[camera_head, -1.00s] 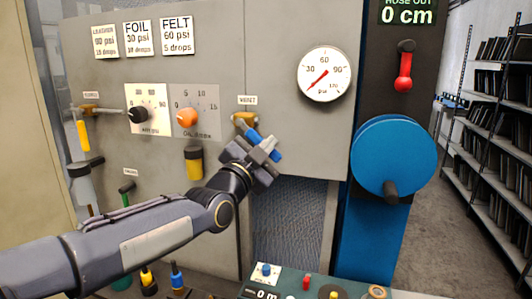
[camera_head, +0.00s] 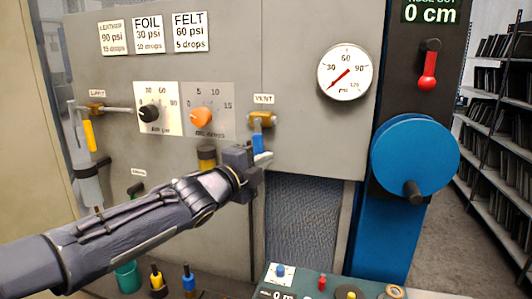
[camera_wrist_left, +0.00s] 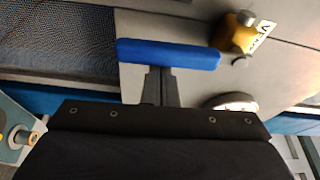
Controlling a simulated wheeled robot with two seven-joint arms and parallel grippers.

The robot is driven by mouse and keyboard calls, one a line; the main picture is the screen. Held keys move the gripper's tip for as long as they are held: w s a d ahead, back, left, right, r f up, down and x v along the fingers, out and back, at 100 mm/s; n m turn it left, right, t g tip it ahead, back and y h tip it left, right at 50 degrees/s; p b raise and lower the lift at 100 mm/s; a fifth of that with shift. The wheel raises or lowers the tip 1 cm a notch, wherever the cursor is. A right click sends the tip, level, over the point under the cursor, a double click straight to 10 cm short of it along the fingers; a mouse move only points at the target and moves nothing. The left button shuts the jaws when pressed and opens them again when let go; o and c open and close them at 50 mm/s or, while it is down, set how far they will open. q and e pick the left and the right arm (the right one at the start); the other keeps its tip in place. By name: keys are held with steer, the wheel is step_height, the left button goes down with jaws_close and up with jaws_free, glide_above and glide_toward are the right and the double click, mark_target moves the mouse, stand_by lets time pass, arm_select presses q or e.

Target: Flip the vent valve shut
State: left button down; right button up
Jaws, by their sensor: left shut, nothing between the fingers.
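The vent valve (camera_head: 262,119) is a brass body under the VENT label on the grey panel. Its blue handle (camera_head: 258,143) hangs nearly straight down from the body, its lower end partly hidden by my gripper. My left gripper (camera_head: 262,158) is shut and empty at the lower part of the handle. My right gripper is not in view.
An orange knob (camera_head: 201,117) and a black knob (camera_head: 149,113) sit left of the valve. A pressure gauge (camera_head: 345,73) and a blue hose reel (camera_head: 414,155) are to the right. The supply valve's yellow handle (camera_head: 89,135) hangs at the far left. Dark mesh lies below.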

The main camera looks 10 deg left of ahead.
arm_select(q)
steer(key=shift+a+f+p, duration=0.2)
steer(key=shift+a+p, duration=0.1)
steer(key=shift+a, duration=0.1)
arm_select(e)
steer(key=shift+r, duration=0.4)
arm_select(q)
steer(key=shift+d, duration=0.1)
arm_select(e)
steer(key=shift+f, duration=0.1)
